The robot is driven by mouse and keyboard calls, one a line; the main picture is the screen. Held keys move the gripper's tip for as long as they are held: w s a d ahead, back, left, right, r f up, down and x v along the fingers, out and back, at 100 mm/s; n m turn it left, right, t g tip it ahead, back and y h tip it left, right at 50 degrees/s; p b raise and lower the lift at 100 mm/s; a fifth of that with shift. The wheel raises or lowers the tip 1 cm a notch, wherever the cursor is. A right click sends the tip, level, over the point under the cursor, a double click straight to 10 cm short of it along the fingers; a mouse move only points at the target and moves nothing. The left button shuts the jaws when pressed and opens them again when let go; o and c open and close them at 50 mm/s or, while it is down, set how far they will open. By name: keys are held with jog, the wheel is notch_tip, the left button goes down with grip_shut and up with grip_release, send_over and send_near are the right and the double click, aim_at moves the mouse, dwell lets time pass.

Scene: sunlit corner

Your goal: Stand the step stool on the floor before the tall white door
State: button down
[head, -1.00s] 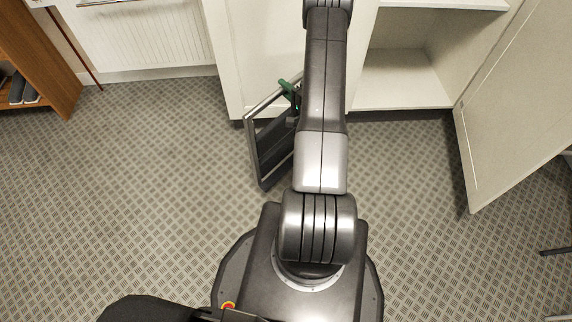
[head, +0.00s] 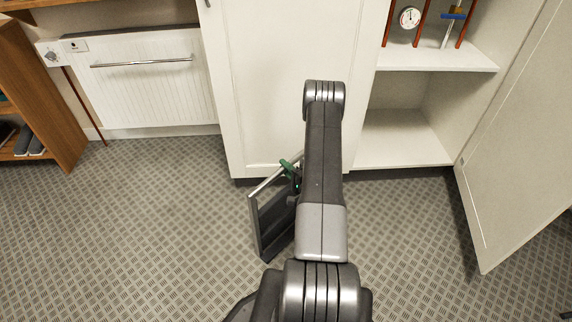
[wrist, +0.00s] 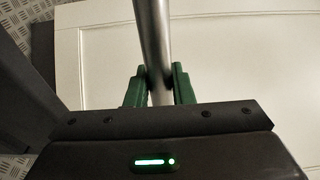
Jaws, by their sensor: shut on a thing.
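The step stool (head: 272,222) is a dark panel in a silver tube frame, in front of the tall white door (head: 270,85). It stands upright at a slant, its lower end near the floor; I cannot tell whether it touches. My gripper (head: 292,168), with green fingers, is at the top of the stool's frame, partly hidden by my arm. In the wrist view, the green fingers (wrist: 160,86) are shut on the silver tube (wrist: 153,35) of the stool, with the white door panel (wrist: 240,65) behind it. My arm hides the stool's right side.
An open cabinet (head: 400,140) is right of the door, its open door leaf (head: 510,150) reaching out over the floor. A white radiator (head: 150,80) and a wooden shelf (head: 60,120) are at the left. The patterned floor (head: 130,230) is clear at left.

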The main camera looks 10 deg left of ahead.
jog(key=shift+w, duration=0.1)
jog(key=shift+f, duration=0.15)
jog(key=c, duration=1.6)
grip_release()
jog(key=shift+f, duration=0.25)
jog(key=o, duration=0.3)
jog(key=shift+o, duration=0.2)
jog(key=shift+r, duration=0.15)
jog(key=shift+s+d, duration=0.25)
jog(key=p+v, duration=0.1)
jog(key=v, duration=1)
jog(key=shift+s+d, duration=0.15)
jog(key=shift+s, duration=0.05)
jog(key=shift+b+x, duration=0.55)
jog(key=shift+x, duration=5.5)
